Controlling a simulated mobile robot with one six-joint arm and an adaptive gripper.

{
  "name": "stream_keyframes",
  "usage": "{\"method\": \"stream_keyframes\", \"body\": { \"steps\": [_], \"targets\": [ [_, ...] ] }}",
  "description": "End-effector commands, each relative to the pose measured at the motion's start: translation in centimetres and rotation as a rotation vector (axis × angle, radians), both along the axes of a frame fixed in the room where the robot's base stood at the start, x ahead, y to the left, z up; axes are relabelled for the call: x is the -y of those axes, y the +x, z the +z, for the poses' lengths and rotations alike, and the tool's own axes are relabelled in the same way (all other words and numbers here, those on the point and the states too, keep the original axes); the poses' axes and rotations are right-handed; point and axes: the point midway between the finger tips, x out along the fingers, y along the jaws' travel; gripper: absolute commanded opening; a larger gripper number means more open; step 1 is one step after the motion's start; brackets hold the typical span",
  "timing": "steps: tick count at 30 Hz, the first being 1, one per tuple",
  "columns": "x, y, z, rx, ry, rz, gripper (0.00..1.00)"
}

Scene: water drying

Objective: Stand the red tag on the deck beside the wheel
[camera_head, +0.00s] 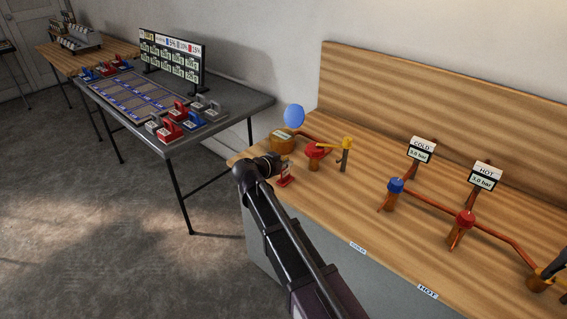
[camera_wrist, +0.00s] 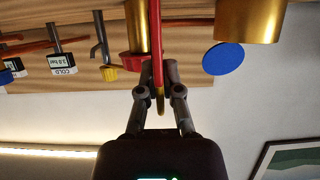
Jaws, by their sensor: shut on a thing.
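My gripper (camera_head: 274,162) is at the near left end of the wooden deck (camera_head: 330,195). It is shut on the red tag (camera_head: 284,180), which looks upright, with a pale panel above a red foot. In the wrist view the tag shows edge-on as a thin red strip (camera_wrist: 157,45) between the fingers (camera_wrist: 160,92). Whether its foot touches the deck is unclear. The red wheel (camera_head: 317,150) sits on a brass body behind and right of the tag; in the wrist view it is partly hidden behind the tag (camera_wrist: 133,63).
A brass drum (camera_head: 282,142) with a blue disc (camera_head: 293,115) stands just behind my gripper. A yellow-handled tap (camera_head: 345,150) is right of the wheel. Copper pipes with COLD (camera_head: 422,150) and HOT (camera_head: 485,178) gauges run rightward. The front deck between is clear.

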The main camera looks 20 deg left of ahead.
Motion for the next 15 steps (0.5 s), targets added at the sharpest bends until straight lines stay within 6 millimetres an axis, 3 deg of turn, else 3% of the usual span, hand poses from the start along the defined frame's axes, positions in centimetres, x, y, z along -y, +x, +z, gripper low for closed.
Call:
{"method": "stream_keyframes", "body": {
  "steps": [1, 4, 15],
  "targets": [
    [0.0, 0.01, -0.1, 0.0, 0.0, 0.0, 0.13],
    [0.01, 0.0, -0.06, 0.0, 0.0, 0.0, 0.43],
    [0.03, 0.01, -0.03, 0.0, 0.0, 0.0, 0.43]
  ]
}}
